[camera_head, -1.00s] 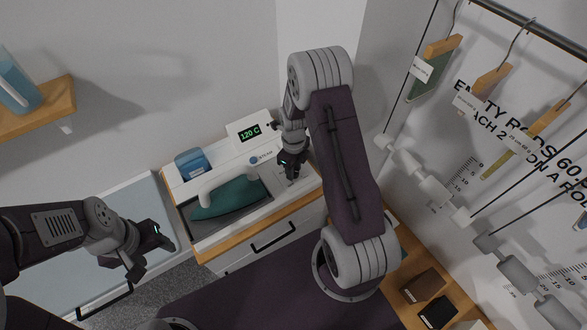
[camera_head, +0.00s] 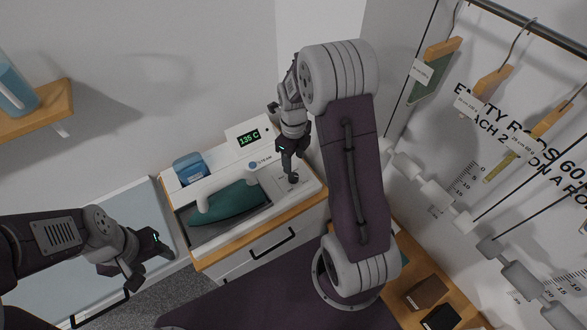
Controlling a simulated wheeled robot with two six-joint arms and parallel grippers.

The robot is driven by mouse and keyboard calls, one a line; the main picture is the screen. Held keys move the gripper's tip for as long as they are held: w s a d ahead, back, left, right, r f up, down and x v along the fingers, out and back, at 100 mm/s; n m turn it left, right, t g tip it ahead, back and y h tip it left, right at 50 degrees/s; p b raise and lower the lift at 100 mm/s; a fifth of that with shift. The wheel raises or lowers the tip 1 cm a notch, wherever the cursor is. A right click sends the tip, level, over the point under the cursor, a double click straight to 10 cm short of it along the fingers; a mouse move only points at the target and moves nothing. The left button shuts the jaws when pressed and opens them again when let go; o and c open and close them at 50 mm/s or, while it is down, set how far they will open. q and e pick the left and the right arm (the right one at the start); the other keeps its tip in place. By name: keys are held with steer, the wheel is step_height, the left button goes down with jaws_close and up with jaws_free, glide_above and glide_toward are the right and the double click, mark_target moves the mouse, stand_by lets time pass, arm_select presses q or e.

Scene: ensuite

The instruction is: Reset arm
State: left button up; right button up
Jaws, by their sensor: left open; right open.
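My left gripper (camera_head: 150,262) is open and empty at the lower left, in front of a pale blue-grey surface. My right gripper (camera_head: 291,178) points down over the right part of the white iron station (camera_head: 262,218), near its controls. Its fingertips are close to the panel; I cannot tell whether they touch it. A teal iron (camera_head: 232,203) with a pale handle rests in the station's grey recess. The station's display (camera_head: 249,138) reads 135 C in green.
A blue container (camera_head: 189,168) sits at the station's back left. A wooden shelf (camera_head: 45,110) with a blue bottle is at upper left. Hangers (camera_head: 492,80) hang from a rail at right. Dark boxes (camera_head: 425,293) lie on a wooden surface at lower right.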

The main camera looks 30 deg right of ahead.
steer(key=shift+r, duration=0.4)
steer(key=s+a+n+b, duration=0.1)
steer(key=s+n, duration=0.3)
steer(key=n, duration=0.6)
steer(key=s+a+n+b, duration=0.1)
steer(key=s+a+n, duration=0.3)
steer(key=n, duration=0.6)
steer(key=s+a+n+t+b, duration=0.1)
steer(key=s+n, duration=0.4)
steer(key=n, duration=0.5)
steer(key=shift+a, duration=0.8)
